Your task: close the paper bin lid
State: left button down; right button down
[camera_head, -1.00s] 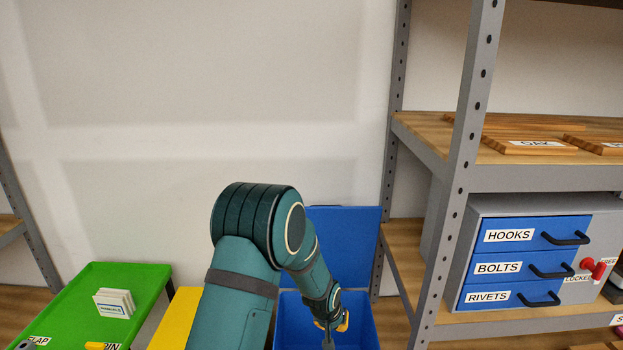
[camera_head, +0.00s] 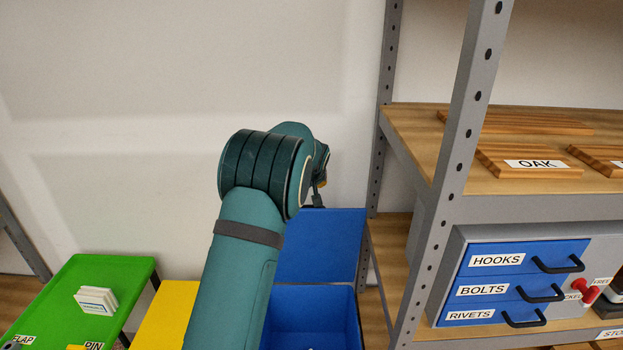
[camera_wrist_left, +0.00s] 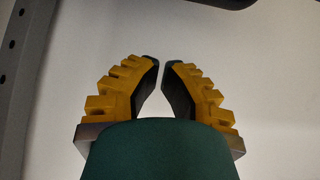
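The blue bin (camera_head: 354,318) stands at the bottom centre, its opening uncovered and its label out of sight. Its blue lid (camera_head: 325,245) is up, standing behind the opening against the wall. My left arm comes up from the bottom and covers the left part of bin and lid. My left gripper (camera_head: 320,190) is partly hidden behind its own wrist, near the lid's top edge; contact cannot be told. In the left wrist view its yellow fingers (camera_wrist_left: 160,66) nearly meet at the tips, with nothing between them. My right gripper is not in view.
A steel shelf post (camera_head: 380,130) and rack stand close to the right of the bin. The rack holds a blue drawer cabinet (camera_head: 515,282) and oak boards (camera_head: 530,160). A yellow surface (camera_head: 165,315) and a green table (camera_head: 100,270) are to the left. The wall above is clear.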

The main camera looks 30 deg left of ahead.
pick_arm(q)
jog(key=shift+s+d+f, duration=0.1)
jog(key=shift+s+f, duration=0.05)
jog(key=shift+f, duration=1.1)
jog(key=shift+s+d+f, duration=0.1)
jog(key=shift+s+f, duration=0.05)
jog(key=shift+f, duration=1.1)
